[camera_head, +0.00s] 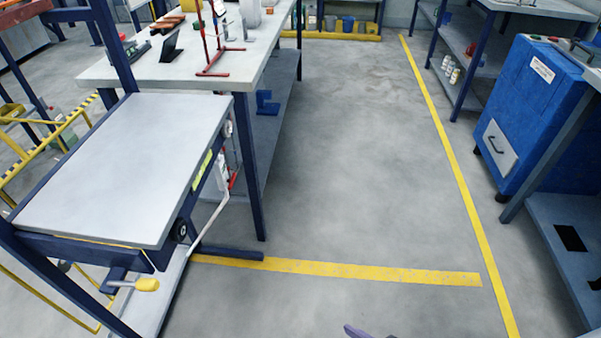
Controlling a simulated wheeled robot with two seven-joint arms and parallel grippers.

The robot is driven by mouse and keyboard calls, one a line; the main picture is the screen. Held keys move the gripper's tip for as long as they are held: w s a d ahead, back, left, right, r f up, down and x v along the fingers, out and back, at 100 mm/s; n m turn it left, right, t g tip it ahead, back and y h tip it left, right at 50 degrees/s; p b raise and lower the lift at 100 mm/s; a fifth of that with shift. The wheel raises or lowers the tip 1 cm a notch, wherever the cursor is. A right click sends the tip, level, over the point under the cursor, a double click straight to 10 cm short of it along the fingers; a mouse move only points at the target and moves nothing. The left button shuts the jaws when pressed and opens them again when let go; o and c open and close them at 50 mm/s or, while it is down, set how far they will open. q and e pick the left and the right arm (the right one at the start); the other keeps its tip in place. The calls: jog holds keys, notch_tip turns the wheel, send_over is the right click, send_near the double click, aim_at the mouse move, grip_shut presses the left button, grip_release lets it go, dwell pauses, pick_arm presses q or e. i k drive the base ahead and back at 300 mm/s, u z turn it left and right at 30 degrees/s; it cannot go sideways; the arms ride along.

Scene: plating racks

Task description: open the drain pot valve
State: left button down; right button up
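I cannot make out a drain pot or its valve for certain in the head view. A yellow-ended handle (146,284) sticks out below the near left table; I cannot tell what it works. Neither of my grippers can be recognised in the view. A small purple-grey piece (356,331) shows at the bottom edge, and I cannot tell what it is.
A grey-topped table (125,165) with a dark blue frame stands at left. Behind it is a workbench (185,72) with a red stand (217,50). A blue cabinet (540,105) stands at right. The floor between, with yellow lines (350,271), is clear.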

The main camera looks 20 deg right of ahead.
aim_at(231, 182)
jog(key=z, duration=0.05)
jog(key=k, duration=0.65)
jog(key=z, duration=0.65)
jog(key=i, duration=1.15)
jog(key=u, duration=0.55)
jog(key=i, duration=0.6)
jog(key=u, duration=0.5)
